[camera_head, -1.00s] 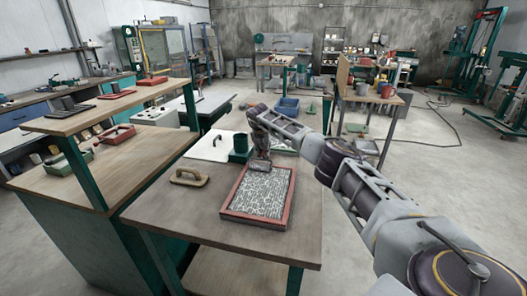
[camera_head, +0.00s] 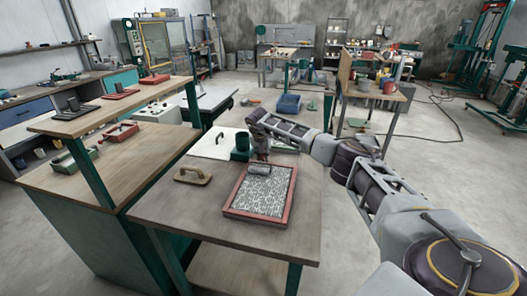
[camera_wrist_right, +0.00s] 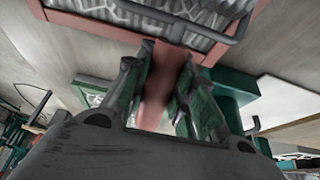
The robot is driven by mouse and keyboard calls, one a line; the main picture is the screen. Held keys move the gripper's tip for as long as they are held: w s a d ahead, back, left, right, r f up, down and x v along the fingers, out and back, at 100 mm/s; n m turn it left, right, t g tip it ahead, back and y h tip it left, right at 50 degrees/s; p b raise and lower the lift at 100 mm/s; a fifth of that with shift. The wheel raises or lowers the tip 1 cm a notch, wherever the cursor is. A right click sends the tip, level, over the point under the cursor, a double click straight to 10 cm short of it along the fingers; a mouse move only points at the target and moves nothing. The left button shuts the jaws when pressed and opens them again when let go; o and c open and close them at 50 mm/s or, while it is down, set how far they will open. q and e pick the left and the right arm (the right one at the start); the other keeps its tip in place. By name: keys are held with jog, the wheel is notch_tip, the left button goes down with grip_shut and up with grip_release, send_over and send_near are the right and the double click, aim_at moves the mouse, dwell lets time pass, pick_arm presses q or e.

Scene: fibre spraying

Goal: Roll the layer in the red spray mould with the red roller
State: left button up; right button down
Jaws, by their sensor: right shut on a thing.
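The red spray mould (camera_head: 228,205) lies on the near wooden table, a shallow red frame. The grey-white fibre layer (camera_head: 262,195) fills it. My right gripper (camera_head: 262,156) is at the mould's far edge, shut on the handle of the red roller (camera_head: 259,169). The roller's grey cylinder is over the far end of the layer; contact cannot be told for sure. In the right wrist view the red handle (camera_wrist_right: 158,88) runs between the fingers, and a dark rod crosses near the mould's rim (camera_wrist_right: 85,25). My left gripper is not in view.
A wooden float (camera_head: 193,175) lies left of the mould. A green container (camera_head: 240,148) stands close to the gripper's left, by a white board (camera_head: 212,146) with a handle. A raised shelf (camera_head: 105,108) stands at the left. The table's near right is bare.

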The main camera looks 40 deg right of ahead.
aim_at(261, 158)
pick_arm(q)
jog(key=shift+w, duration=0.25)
pick_arm(e)
jog(key=shift+s+a, duration=0.1)
jog(key=shift+s+a+r+p, duration=0.1)
jog(key=shift+s+a+p, duration=0.25)
jog(key=shift+p, duration=0.25)
jog(key=shift+s+a+p, duration=0.3)
jog(key=shift+a+p, duration=0.1)
jog(key=shift+s+a+p, duration=0.25)
jog(key=shift+a+p, duration=0.1)
jog(key=shift+p, duration=0.05)
jog(key=shift+s+a, duration=0.25)
jog(key=shift+a, duration=0.05)
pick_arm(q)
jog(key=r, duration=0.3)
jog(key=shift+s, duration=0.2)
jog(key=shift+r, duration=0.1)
